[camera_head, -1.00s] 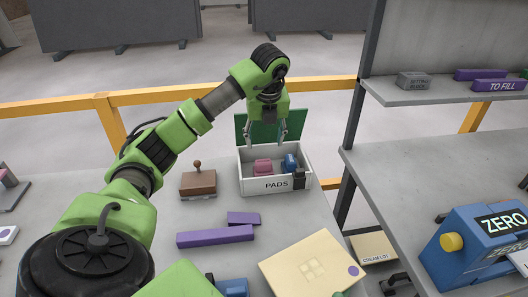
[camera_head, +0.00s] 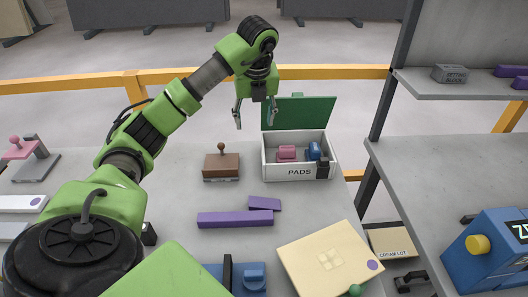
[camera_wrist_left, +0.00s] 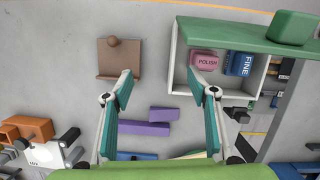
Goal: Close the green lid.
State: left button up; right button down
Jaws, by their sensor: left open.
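The green lid (camera_head: 303,112) stands raised at the back edge of the white box marked PADS (camera_head: 275,172). It also shows in the left wrist view along the far side of the box (camera_wrist_left: 235,38). Inside the box lie a pink pad (camera_head: 286,153) and a blue pad (camera_head: 314,151); in the wrist view they read POLISH (camera_wrist_left: 204,61) and FINE (camera_wrist_left: 240,64). My left gripper (camera_head: 254,116) is open and empty, above and left of the box, near the lid's left edge. Its fingers (camera_wrist_left: 158,90) show apart in the wrist view. My right gripper is not seen.
A brown block with a knob (camera_head: 221,165) stands left of the box. Purple bars (camera_head: 235,219) lie in front. A cream board (camera_head: 325,258) lies nearer. A grey shelf unit (camera_head: 440,160) with a blue device (camera_head: 485,245) stands at right.

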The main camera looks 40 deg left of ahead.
aim_at(298, 111)
jog(key=u, duration=1.05)
jog(key=k, duration=0.05)
